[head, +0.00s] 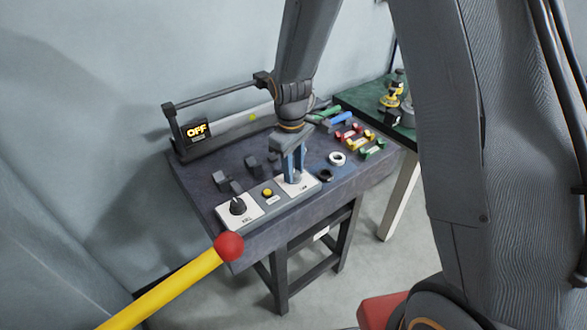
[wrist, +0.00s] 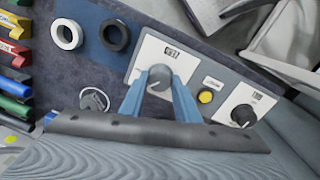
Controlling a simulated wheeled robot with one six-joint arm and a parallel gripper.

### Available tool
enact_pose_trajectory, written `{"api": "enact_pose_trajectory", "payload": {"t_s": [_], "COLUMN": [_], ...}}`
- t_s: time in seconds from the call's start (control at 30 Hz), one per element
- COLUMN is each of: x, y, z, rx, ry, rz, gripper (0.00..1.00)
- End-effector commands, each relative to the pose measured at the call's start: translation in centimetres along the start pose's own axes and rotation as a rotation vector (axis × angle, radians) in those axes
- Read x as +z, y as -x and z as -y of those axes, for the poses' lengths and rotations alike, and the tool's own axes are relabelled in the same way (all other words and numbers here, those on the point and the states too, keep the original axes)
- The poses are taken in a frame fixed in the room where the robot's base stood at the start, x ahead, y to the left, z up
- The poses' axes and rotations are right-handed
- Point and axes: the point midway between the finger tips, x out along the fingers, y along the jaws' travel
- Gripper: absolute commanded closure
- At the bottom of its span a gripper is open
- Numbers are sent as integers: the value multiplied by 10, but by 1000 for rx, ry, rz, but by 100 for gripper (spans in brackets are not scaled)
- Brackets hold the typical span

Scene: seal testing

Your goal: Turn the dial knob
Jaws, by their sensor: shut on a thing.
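A round grey dial knob (wrist: 159,83) stands on a white plate (wrist: 146,57) with a small dark label. My gripper (head: 294,170) reaches down to it from above. In the wrist view its two blue fingers (wrist: 161,79) are shut on the knob, one at each side. A light pointer mark shows on the knob's top. In the head view the fingers hide most of this knob and part of its plate (head: 283,187). A second, black knob (head: 238,206) sits on another white plate at the panel's near left corner, apart from my gripper; it also shows in the wrist view (wrist: 242,115).
A yellow button (head: 268,193) lies between the two plates. A white ring (head: 337,158) and a dark ring (head: 326,175) lie right of my gripper, with coloured clamp-like pieces (head: 356,140) beyond. A frame with an OFF display (head: 196,130) stands at the bench's back left.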

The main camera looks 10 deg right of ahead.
Motion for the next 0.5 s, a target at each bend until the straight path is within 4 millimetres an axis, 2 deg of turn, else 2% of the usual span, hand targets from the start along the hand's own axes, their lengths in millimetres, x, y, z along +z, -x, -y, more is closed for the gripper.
{"api": "enact_pose_trajectory", "payload": {"t_s": [0.03,0.07,0.17,0.5], "x": [-1,-1,-1,-1], "y": [1,1,1,2], "z": [-1,-1,0,0], "rx": [2,2,1,1], "ry": [1,1,1,1], "rz": [-2,-2,-2,-1], "gripper": [94,68,52,52]}}
